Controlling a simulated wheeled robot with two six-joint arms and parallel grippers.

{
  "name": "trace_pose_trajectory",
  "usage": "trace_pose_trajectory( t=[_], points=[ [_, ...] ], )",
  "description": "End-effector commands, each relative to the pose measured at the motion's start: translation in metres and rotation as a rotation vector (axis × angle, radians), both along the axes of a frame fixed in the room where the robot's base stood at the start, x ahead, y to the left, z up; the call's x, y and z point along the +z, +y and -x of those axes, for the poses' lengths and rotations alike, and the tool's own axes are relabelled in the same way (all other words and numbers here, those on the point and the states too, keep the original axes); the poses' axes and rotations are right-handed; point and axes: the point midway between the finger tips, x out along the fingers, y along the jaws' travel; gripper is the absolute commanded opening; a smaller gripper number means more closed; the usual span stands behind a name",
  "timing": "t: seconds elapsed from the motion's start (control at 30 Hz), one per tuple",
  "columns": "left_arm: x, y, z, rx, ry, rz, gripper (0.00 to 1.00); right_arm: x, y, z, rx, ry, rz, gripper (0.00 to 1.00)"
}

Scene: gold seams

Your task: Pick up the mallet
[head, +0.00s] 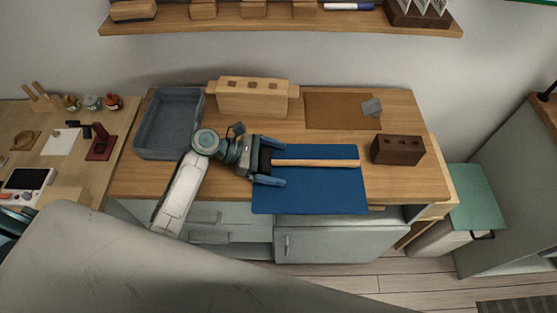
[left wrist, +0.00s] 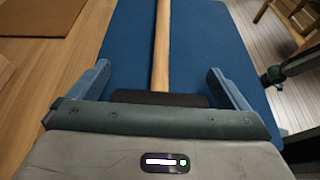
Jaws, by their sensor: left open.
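The mallet lies on a blue mat (head: 310,195) on the wooden bench. Its pale wooden handle (head: 318,162) points right in the head view. Its dark head (head: 264,160) is at the left end, partly covered by my gripper. My left gripper (head: 280,163) is open, with its blue fingers on either side of the mallet. In the left wrist view the handle (left wrist: 162,45) runs away between the fingers, and the dark head (left wrist: 160,99) sits close to the palm. A gap shows between head and fingers there. My right gripper is not in view.
A grey tray (head: 143,140) and a light wooden block with holes (head: 250,100) stand behind my left arm. A dark block with holes (head: 398,150) stands right of the mat. A brown sheet (head: 335,112) lies at the back. The mat's front is clear.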

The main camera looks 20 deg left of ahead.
Motion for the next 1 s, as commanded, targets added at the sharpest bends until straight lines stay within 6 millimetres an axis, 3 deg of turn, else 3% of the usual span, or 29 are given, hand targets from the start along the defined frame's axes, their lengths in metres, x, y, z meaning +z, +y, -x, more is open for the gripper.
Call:
trace_pose_trajectory(
  t=[0.17, 0.47, 0.77, 1.0],
  points=[
    [0.000, 0.000, 0.000, 0.000, 0.000, -0.001, 0.98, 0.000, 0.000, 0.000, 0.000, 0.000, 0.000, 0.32],
    [0.000, 0.000, 0.000, 0.000, 0.000, 0.000, 0.43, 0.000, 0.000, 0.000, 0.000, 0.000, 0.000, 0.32],
    [0.002, 0.000, 0.000, 0.000, -0.002, -0.001, 0.43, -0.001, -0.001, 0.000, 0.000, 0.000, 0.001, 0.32],
    [0.021, 0.000, -0.001, 0.000, -0.006, -0.001, 0.43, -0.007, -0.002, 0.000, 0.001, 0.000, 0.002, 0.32]
  ],
)
